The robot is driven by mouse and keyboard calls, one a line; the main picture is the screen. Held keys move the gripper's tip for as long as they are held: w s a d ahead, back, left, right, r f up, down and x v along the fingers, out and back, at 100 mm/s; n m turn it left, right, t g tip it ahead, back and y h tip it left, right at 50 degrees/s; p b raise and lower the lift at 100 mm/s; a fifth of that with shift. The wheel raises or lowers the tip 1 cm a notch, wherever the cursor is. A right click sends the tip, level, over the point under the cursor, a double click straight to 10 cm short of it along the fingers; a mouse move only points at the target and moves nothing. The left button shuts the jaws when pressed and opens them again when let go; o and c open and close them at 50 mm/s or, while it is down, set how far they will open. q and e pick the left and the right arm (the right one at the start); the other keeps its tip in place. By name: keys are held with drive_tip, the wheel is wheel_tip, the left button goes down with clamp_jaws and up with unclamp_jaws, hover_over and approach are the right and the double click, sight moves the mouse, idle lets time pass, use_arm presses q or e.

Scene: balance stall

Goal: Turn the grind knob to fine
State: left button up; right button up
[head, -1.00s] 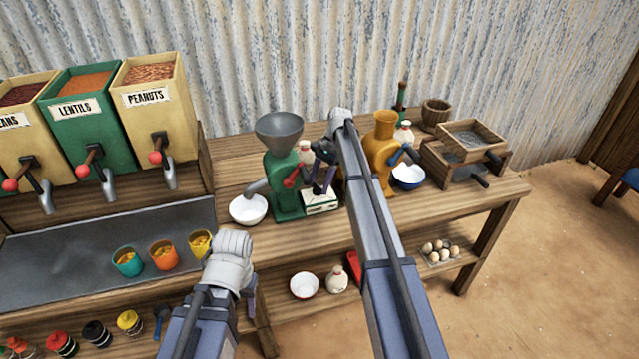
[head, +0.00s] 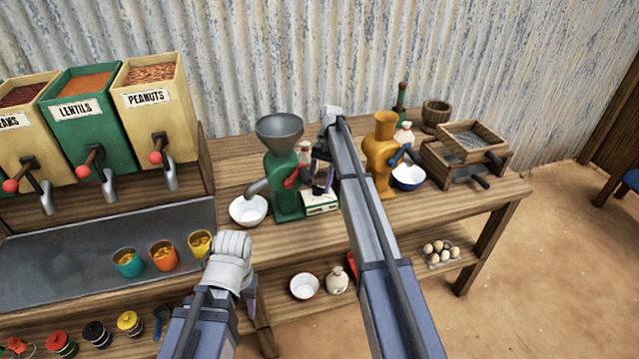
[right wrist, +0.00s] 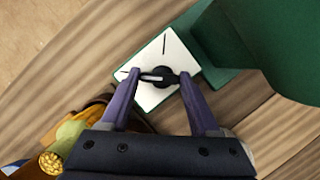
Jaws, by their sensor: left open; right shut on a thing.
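The green grinder (head: 284,180) with a grey hopper stands on the table in the head view. A white plate with dark marks is fixed at its base; in the right wrist view the plate (right wrist: 150,98) carries the black grind knob (right wrist: 160,78) with a pale bar across it. My right gripper (right wrist: 158,82) is shut on the knob, one purple finger at each side. In the head view the right gripper (head: 318,186) is partly hidden by its arm. The plate's lettering is unreadable. My left gripper (head: 250,302) is open, low before the table, its fingers mostly hidden.
A white bowl (head: 248,210) sits under the grinder's spout, left of the plate. A yellow grinder (head: 383,160) with a blue-rimmed bowl (head: 408,177) stands to the right. Cups (head: 163,256) stand on the tray at left, below the dispensers. A red crank handle is close to my right fingers.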

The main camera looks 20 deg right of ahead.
drive_tip(key=o, duration=1.4)
drive_tip(key=shift+c, duration=0.2)
drive_tip(key=p+v, duration=0.7)
drive_tip(key=v, duration=0.1)
drive_tip(key=shift+f, duration=0.1)
